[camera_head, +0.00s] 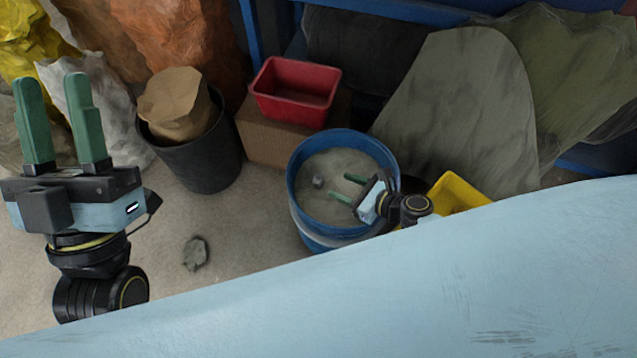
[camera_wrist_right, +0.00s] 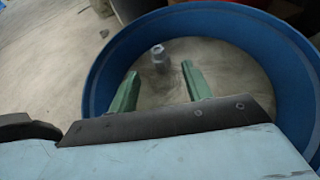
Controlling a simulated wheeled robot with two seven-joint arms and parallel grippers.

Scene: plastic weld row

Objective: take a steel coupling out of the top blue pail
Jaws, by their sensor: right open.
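The blue pail (camera_head: 306,232) stands on the floor in the middle of the head view. Its blue rim (camera_wrist_right: 103,75) curves around my fingers in the right wrist view. A small grey steel coupling (camera_head: 318,182) lies inside the pail on its pale bottom. In the right wrist view the coupling (camera_wrist_right: 160,59) is ahead of my fingertips, between their lines and apart from them. My right gripper (camera_head: 342,187) is open and empty over the pail's mouth; its green fingers (camera_wrist_right: 161,80) are spread. My left gripper (camera_head: 48,82) is open and empty, raised at the far left.
A red bin (camera_head: 297,90) sits on a cardboard box (camera_head: 270,142) behind the pail. A black bucket (camera_head: 207,160) holds a brown paper bag (camera_head: 175,100). A yellow container (camera_head: 458,193) is right of the pail. A crumpled grey scrap (camera_head: 195,253) lies on open floor. A light blue surface (camera_head: 420,290) fills the foreground.

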